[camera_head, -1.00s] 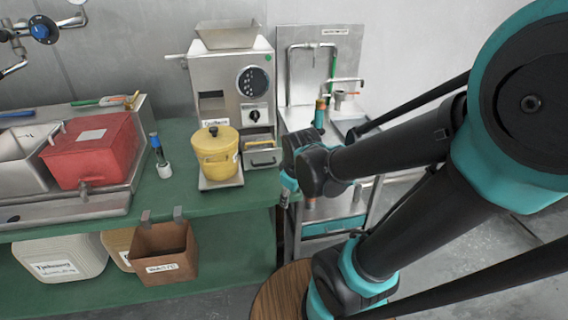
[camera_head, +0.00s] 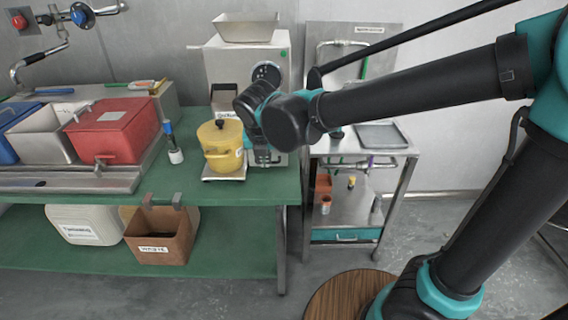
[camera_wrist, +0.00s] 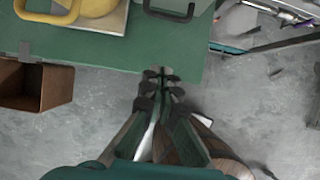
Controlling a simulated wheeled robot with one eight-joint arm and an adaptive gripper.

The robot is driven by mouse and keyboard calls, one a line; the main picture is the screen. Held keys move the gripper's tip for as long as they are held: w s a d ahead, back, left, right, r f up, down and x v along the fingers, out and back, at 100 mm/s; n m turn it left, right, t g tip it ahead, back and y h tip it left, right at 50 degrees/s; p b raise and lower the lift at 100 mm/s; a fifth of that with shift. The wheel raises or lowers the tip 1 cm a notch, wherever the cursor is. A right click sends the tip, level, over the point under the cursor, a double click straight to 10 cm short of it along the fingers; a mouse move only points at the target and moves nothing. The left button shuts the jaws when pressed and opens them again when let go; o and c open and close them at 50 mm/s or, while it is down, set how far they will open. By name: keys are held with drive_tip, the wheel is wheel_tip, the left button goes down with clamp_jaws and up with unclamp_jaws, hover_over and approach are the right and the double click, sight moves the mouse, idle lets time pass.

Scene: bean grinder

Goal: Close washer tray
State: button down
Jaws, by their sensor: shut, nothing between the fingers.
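A metal washer stand (camera_head: 398,160) is right of the green counter. A teal-fronted tray (camera_head: 345,235) sits low in it, and a flat grey tray (camera_head: 381,136) lies on its top. I cannot tell which is the washer tray, or how far either is open. In the wrist view, part of the stand shows at the top right, with a teal edge (camera_wrist: 265,48). In the wrist view, the gripper (camera_wrist: 163,74) overlaps the counter's front edge.
A yellow pot (camera_head: 221,145) stands left of my gripper. A dark handle (camera_wrist: 170,12) is ahead of the fingers in the wrist view. A brown box (camera_head: 160,233) hangs at the counter front, and a round wooden top (camera_head: 340,297) is below.

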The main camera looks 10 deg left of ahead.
drive_tip(key=x, duration=1)
drive_tip(key=shift+w+a+f, duration=0.1)
drive_tip(key=shift+w, duration=0.05)
drive_tip(key=w, duration=0.2)
drive_tip(key=w+r, duration=0.1)
drive_tip(key=shift+a, duration=0.35)
drive_tip(key=shift+w+a, duration=0.1)
drive_tip(key=shift+w, duration=0.2)
drive_tip(key=shift+w, duration=0.1)
